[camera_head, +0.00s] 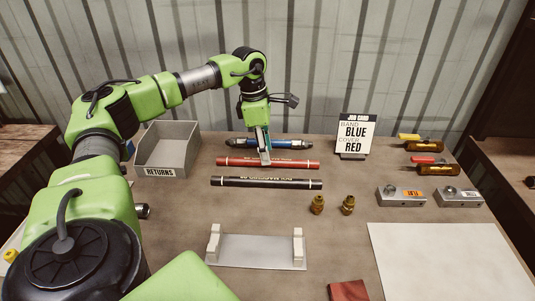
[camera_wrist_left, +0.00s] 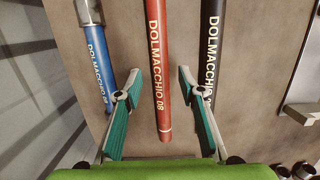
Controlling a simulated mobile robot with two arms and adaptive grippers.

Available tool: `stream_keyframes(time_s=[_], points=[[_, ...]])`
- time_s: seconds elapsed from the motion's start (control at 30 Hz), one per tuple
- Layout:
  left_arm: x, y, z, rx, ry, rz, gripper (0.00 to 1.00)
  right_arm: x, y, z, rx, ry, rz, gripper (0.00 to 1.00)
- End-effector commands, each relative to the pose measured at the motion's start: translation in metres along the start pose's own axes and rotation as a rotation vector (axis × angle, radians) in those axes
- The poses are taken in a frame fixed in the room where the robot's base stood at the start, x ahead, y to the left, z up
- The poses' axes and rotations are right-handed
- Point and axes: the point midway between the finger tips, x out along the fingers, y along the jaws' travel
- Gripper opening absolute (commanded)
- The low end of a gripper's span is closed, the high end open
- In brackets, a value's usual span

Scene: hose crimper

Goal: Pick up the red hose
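The red hose (camera_head: 295,163) lies flat on the table between the blue hose (camera_head: 296,143) and the black hose (camera_head: 300,183). My left gripper (camera_head: 265,158) points down over the red hose, left of its middle. In the left wrist view, the teal fingers of my left gripper (camera_wrist_left: 160,92) are spread wide, with the red hose (camera_wrist_left: 159,60) running between them and a gap on both sides. The blue hose (camera_wrist_left: 97,60) is outside the left finger. The black hose (camera_wrist_left: 211,50) passes just outside the right finger. My right gripper is not seen.
A grey returns bin (camera_head: 167,152) stands left. A job card (camera_head: 355,135) reading band blue, cover red stands at the back. Brass fittings (camera_head: 317,205), grey blocks (camera_head: 400,196) and orange-brown tools (camera_head: 432,168) are to the right. A grey cradle (camera_head: 255,251) sits in front.

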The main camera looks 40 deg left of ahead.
Motion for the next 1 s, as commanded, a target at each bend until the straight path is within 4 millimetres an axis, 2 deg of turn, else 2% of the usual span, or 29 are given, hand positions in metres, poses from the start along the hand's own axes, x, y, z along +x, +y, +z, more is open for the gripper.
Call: stream_keyframes(time_s=[0.03,0.17,0.47,0.6,1.0], points=[[0.013,-0.001,-0.003,0.0,0.0,0.0,0.36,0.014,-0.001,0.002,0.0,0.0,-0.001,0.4],[0.028,-0.001,-0.002,0.0,-0.001,0.0,0.36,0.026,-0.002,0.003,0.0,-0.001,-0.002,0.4],[0.029,-0.001,-0.002,-0.001,0.0,-0.001,0.36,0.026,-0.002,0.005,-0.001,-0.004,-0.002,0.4],[0.029,-0.001,-0.002,-0.001,0.0,-0.001,0.0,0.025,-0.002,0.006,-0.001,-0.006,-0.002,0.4],[0.027,-0.001,-0.001,-0.001,-0.001,-0.001,0.0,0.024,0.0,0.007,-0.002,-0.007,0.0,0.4]])
